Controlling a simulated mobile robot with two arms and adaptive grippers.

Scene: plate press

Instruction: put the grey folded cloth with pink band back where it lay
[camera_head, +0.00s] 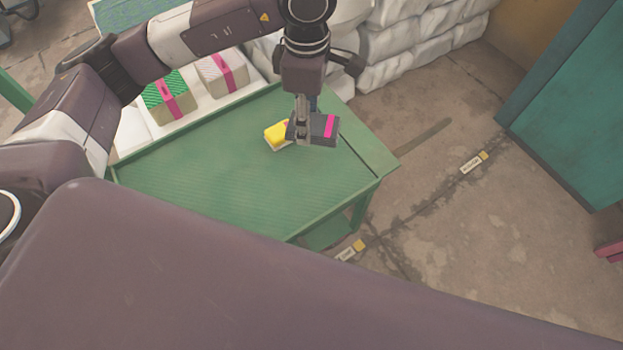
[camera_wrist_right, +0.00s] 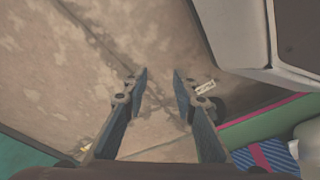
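The grey folded cloth with pink band (camera_head: 322,129) is at the far right part of the green table (camera_head: 230,180) in the head view. My left gripper (camera_head: 303,132) points down and is shut on the cloth's left part, hiding some of it. I cannot tell whether the cloth touches the tabletop. A yellow folded item (camera_head: 274,136) lies just left of the cloth, partly hidden behind the gripper. My right gripper (camera_wrist_right: 160,75) is open and empty above the floor in the right wrist view.
White trays (camera_head: 140,134) along the table's back left hold a green bundle (camera_head: 165,92) and a pale bundle (camera_head: 213,76), both pink-banded. White sacks (camera_head: 420,45) are stacked behind. A blue striped pink-banded bundle (camera_wrist_right: 245,160) shows at the right wrist view's lower right. The table's front is clear.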

